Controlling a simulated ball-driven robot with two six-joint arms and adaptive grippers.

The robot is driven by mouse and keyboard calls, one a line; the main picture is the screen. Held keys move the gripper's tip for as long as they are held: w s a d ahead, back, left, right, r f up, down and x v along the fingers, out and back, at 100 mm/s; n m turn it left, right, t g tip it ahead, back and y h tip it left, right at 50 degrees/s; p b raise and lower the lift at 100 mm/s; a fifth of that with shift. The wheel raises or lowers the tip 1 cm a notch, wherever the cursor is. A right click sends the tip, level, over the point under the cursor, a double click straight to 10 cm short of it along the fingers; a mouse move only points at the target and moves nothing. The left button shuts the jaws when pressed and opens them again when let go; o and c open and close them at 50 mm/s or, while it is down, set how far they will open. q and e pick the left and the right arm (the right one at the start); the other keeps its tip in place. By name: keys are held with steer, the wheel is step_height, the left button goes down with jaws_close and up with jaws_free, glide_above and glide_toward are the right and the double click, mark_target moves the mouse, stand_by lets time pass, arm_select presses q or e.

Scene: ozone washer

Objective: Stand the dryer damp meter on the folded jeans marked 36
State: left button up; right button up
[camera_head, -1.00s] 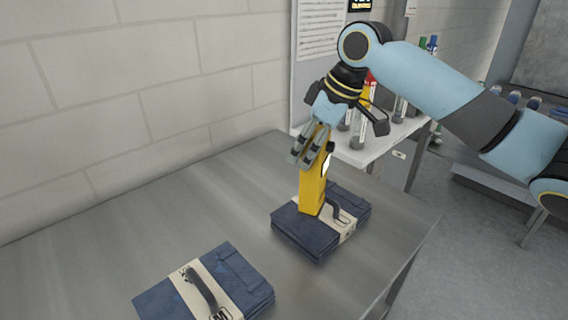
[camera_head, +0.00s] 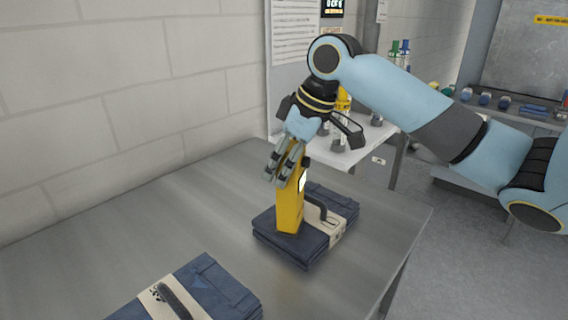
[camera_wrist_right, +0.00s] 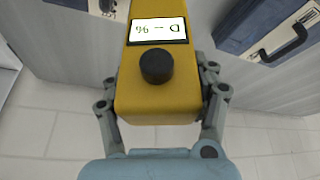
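The damp meter (camera_head: 291,210) is a tall yellow block with a small lit screen and a black knob. It is close to upright, leaning slightly. Its lower end is over the left part of a navy folded jeans bundle (camera_head: 304,247) and appears to touch it; any small gap cannot be told. This bundle has a pale band and a dark handle; its number is unreadable. My right gripper (camera_head: 279,178) is shut on the meter's upper part. In the right wrist view its fingers flank the yellow body (camera_wrist_right: 156,105). My left gripper is out of view.
Another folded jeans bundle (camera_head: 215,285) with a pale band lies at the table's front, its marking unreadable. The grey table (camera_head: 130,220) is bare on the left. A white shelf (camera_head: 345,157) with bottles stands behind, near a brick wall.

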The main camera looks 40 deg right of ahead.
steer(key=o, duration=0.4)
steer(key=shift+o, duration=0.3)
steer(key=shift+s+d+r, duration=0.1)
steer(key=shift+r, duration=0.4)
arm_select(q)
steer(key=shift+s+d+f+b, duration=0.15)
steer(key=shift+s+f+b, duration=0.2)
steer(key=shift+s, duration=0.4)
arm_select(e)
steer(key=v, duration=1.1)
steer(key=shift+r, duration=0.15)
